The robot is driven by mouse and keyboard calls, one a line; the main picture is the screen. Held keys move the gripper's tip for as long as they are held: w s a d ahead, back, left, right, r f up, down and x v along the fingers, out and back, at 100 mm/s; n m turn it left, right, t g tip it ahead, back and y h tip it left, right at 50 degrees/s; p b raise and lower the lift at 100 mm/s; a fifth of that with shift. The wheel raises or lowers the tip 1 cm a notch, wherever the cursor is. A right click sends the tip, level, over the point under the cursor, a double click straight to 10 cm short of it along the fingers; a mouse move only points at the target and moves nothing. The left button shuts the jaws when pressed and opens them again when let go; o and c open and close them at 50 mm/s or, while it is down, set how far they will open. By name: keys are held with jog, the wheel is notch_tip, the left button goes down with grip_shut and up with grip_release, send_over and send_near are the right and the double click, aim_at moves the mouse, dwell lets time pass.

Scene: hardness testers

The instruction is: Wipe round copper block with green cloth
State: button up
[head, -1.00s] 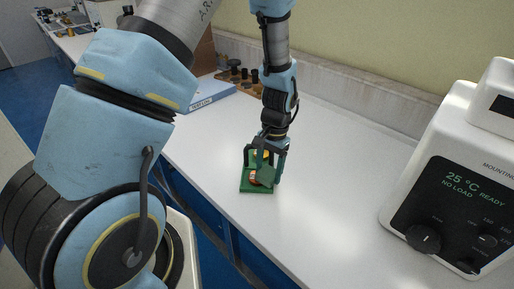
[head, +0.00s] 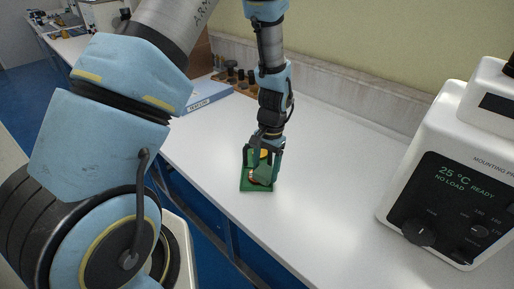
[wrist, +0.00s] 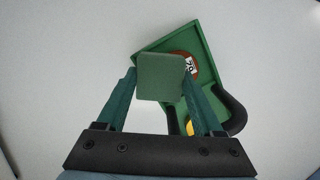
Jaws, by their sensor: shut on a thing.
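My gripper (wrist: 158,85) is shut on a folded green cloth (wrist: 161,77). In the head view the cloth (head: 264,174) is at the gripper's tip, over a green tray (head: 257,188). The tray (wrist: 155,48) shows in the wrist view with a raised rim and a dark handle-like part. The round copper block (wrist: 188,58) lies in the tray, with a white label on it. The cloth covers part of the block in the wrist view; I cannot tell whether they touch. A yellow thing (wrist: 189,127) sits in the tray's near part.
A white mounting press (head: 450,170) with a dark panel stands at the right. A blue binder (head: 207,93) and a wooden rack with dark pieces (head: 238,78) are at the back. The white bench (head: 330,170) is clear around the tray.

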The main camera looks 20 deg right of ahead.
jog(key=r, duration=0.1)
jog(key=r+p, duration=0.2)
jog(key=shift+s+d+r, duration=0.1)
jog(key=shift+d+r, duration=0.2)
jog(key=shift+r, duration=0.05)
jog(key=shift+r+p, duration=1.75)
jog(key=shift+r, duration=0.5)
jog(key=shift+a+f, duration=0.1)
